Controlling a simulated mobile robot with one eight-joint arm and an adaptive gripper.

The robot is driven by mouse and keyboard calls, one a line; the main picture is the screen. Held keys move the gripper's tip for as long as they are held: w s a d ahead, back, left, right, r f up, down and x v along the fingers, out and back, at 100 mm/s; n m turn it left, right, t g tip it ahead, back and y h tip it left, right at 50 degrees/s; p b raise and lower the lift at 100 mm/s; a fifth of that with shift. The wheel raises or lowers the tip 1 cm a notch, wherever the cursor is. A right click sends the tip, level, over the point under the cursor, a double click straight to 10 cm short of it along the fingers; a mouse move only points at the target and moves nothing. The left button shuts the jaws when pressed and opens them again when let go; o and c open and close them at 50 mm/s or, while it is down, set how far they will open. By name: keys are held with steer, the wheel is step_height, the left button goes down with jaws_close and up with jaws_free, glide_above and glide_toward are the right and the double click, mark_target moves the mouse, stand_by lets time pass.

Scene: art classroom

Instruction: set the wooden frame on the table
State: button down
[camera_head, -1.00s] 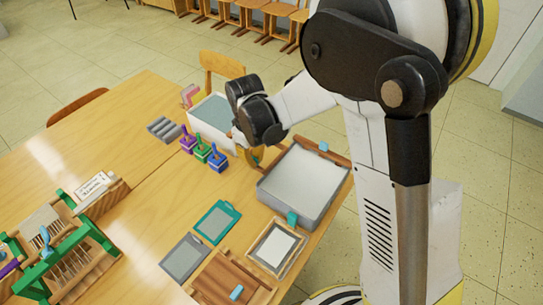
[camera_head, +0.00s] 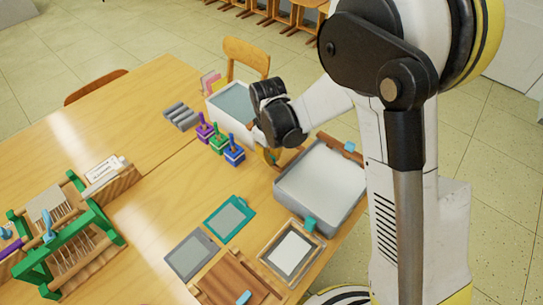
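A wooden frame (camera_head: 291,250) with a pale panel inside lies flat near the table's front right edge, below the large grey tray. The table (camera_head: 140,215) is light wood. My gripper (camera_head: 278,118) is at the far right side of the table, between the white tub and the grey tray, away from this frame. My black wrist faces the camera and hides the fingers. A small yellow-brown piece (camera_head: 267,156) shows just under the wrist; I cannot tell what it is or whether it is held.
A grey tray (camera_head: 284,198) with a wooden bar stands at the right edge. A white tub (camera_head: 214,117) and purple, green and blue stamps (camera_head: 233,152) stand near my wrist. Flat boards (camera_head: 229,218) lie at the front. A green-framed loom (camera_head: 75,243) stands left. Mid-table is clear.

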steer(key=shift+f+b, duration=0.35)
steer(key=shift+f, duration=0.5)
steer(key=shift+f+b, duration=0.25)
steer(key=shift+b, duration=0.2)
stand_by(0.4)
steer(key=shift+f+b, duration=0.3)
steer(key=shift+f, duration=0.05)
steer(key=shift+f, duration=0.1)
stand_by(1.0)
steer(key=shift+f+b, duration=0.5)
steer(key=shift+b, duration=0.2)
steer(key=shift+f+b, duration=0.45)
steer(key=shift+b, duration=0.05)
stand_by(0.7)
stand_by(0.4)
steer(key=c, duration=1.5)
jaws_free()
steer(key=shift+c, duration=0.2)
